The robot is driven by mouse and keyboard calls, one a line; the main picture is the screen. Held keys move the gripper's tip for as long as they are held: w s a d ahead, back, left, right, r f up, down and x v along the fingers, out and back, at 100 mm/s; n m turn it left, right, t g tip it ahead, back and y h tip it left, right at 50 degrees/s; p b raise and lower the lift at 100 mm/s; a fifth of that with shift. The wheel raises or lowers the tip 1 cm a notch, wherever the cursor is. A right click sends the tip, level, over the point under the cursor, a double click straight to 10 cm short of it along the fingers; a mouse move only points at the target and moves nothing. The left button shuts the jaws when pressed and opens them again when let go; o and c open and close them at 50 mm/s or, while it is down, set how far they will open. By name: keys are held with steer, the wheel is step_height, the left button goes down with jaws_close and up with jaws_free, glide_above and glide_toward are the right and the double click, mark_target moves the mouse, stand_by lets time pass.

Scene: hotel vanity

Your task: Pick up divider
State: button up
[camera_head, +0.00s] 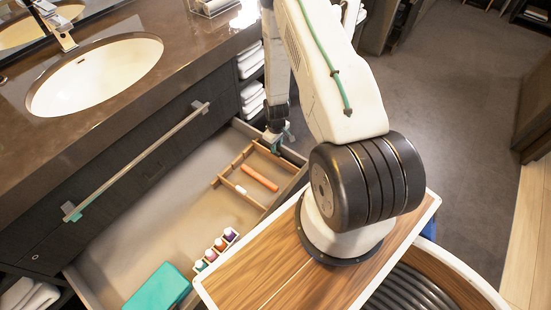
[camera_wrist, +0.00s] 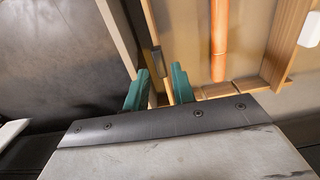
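The divider is a light wooden frame (camera_head: 232,166) lying in the open drawer, near the drawer's far end. An orange stick-like item (camera_head: 260,178) lies inside it, and a small white item (camera_head: 240,189) is at its near-left side. My gripper (camera_head: 277,137) points down at the divider's far corner. In the wrist view, my gripper's two green fingers (camera_wrist: 159,86) are apart, with a wooden side of the divider (camera_wrist: 152,35) running down towards the gap between them. The fingertips' contact with the wood cannot be told. The orange item also shows in the wrist view (camera_wrist: 219,40).
The drawer wall (camera_wrist: 118,35) runs close beside my left finger. A small rack of colourful bottles (camera_head: 215,250) and a teal box (camera_head: 158,288) are nearer in the drawer. The dark counter with a sink (camera_head: 95,75) overhangs at left. The drawer's middle floor is clear.

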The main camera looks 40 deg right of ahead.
mark_target(275, 155)
steer(key=f, duration=0.7)
steer(key=shift+w+f, duration=0.25)
steer(key=shift+f, duration=0.1)
jaws_close()
